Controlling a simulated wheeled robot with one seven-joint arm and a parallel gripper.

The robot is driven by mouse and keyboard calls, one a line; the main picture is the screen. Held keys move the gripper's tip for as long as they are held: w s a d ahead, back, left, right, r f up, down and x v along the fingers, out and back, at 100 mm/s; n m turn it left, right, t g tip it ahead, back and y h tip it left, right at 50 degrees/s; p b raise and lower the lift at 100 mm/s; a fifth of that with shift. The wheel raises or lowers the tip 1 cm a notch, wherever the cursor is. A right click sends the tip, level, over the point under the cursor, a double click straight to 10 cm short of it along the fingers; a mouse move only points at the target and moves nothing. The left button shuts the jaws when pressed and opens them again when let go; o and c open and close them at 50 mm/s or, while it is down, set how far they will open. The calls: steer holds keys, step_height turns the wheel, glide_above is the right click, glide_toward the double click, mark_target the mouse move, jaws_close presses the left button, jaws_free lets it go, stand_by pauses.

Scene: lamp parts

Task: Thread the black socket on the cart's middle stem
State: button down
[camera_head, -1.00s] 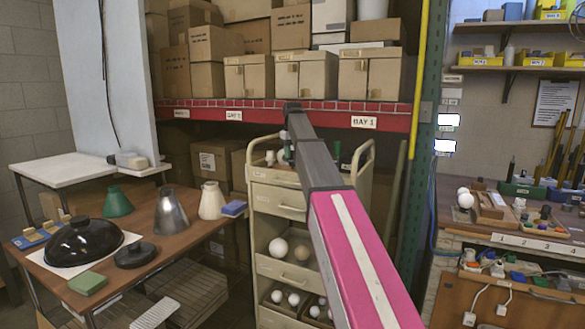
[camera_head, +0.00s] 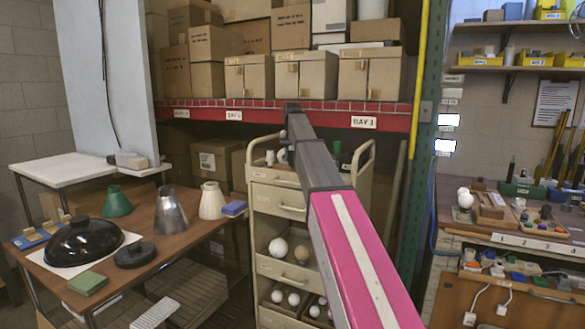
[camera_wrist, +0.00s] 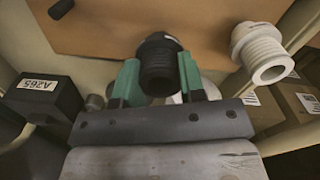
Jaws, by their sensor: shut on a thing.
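The black socket (camera_wrist: 157,58), a ribbed cylinder with a dark opening, is between the green fingers of my gripper (camera_wrist: 160,78) in the wrist view. The fingers are shut on its sides. A pale bit shows behind and below the socket, but I cannot tell whether it is a stem. A white threaded socket (camera_wrist: 262,52) stands apart to the right of my gripper. The cream cart (camera_head: 278,198) is in the head view, partly behind my pink and grey arm. I cannot make out the middle stem or my gripper's fingers there.
A black box labelled A265 (camera_wrist: 42,97) is left of my gripper. A brown table (camera_head: 150,228) with lamp shades stands left of the cart. A red-edged shelf (camera_head: 270,112) with boxes is behind. A workbench (camera_head: 520,235) is at right.

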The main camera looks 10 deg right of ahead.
steer(key=m, duration=0.4)
steer(key=shift+s+f, duration=0.1)
steer(key=shift+f, duration=0.05)
steer(key=shift+m, duration=1.4)
steer(key=shift+m, duration=0.6)
steer(key=c, duration=0.8)
jaws_free()
steer(key=shift+o, duration=0.9)
